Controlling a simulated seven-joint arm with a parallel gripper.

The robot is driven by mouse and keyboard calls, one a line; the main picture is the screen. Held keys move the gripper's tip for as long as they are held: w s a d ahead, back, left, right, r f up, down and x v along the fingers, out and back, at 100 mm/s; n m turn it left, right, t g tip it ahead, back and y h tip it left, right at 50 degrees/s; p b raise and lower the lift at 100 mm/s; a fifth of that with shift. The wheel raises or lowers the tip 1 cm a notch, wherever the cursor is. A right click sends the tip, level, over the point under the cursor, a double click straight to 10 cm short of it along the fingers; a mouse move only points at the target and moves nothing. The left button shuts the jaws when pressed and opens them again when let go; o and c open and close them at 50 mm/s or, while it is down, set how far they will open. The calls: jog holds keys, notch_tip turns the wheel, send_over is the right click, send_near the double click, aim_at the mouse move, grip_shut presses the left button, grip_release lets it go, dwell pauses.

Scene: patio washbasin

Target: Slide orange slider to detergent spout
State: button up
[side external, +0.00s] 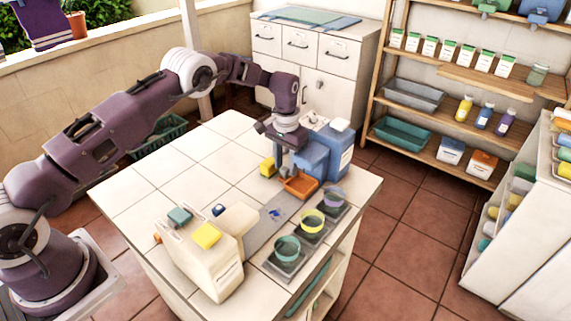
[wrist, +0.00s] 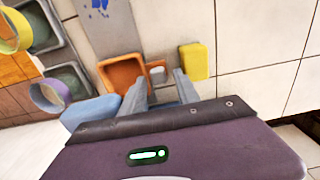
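The orange slider (side external: 299,185) is a shallow open tray at the far end of a grey track (side external: 268,226) on the tiled counter. It stands just in front of a blue block (side external: 312,158), which may be the detergent spout. In the wrist view, the slider (wrist: 122,76) has a small pale knob (wrist: 157,73) on its right side. My gripper (side external: 286,168) is low beside the slider, pointing down. In the wrist view, my gripper (wrist: 160,80) has its two grey fingers apart, on either side of the knob. I cannot tell whether either finger touches it.
A yellow block (side external: 267,167) stands close beside my gripper. A blue and white container (side external: 335,148) stands behind the slider. Teal, yellow and purple cups (side external: 312,222) line the right edge. A cream dispenser (side external: 205,262) stands at the front. The counter's left side is clear.

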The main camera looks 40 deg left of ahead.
jog(key=shift+s+d, duration=0.1)
jog(key=shift+s, duration=0.05)
jog(key=s, duration=1.1)
jog(key=shift+s+r, duration=0.15)
jog(key=shift+s, duration=0.2)
jog(key=s+r+t, duration=0.1)
jog(key=s+r, duration=0.3)
jog(key=r, duration=0.7)
jog(key=s+d+r+t, duration=0.1)
jog(key=s+r, duration=0.3)
jog(key=r, duration=0.8)
jog(key=shift+r, duration=0.15)
jog(key=shift+s+d, duration=0.1)
jog(key=s+r+t, duration=0.1)
jog(key=s+r, duration=0.2)
jog(key=s, duration=0.7)
jog(key=s+d+r+t, duration=0.1)
jog(key=s+r+t, duration=0.1)
jog(key=s, duration=0.8)
jog(key=shift+s+r+t, duration=0.3)
jog(key=shift+s+r, duration=0.1)
jog(key=shift+r, duration=0.1)
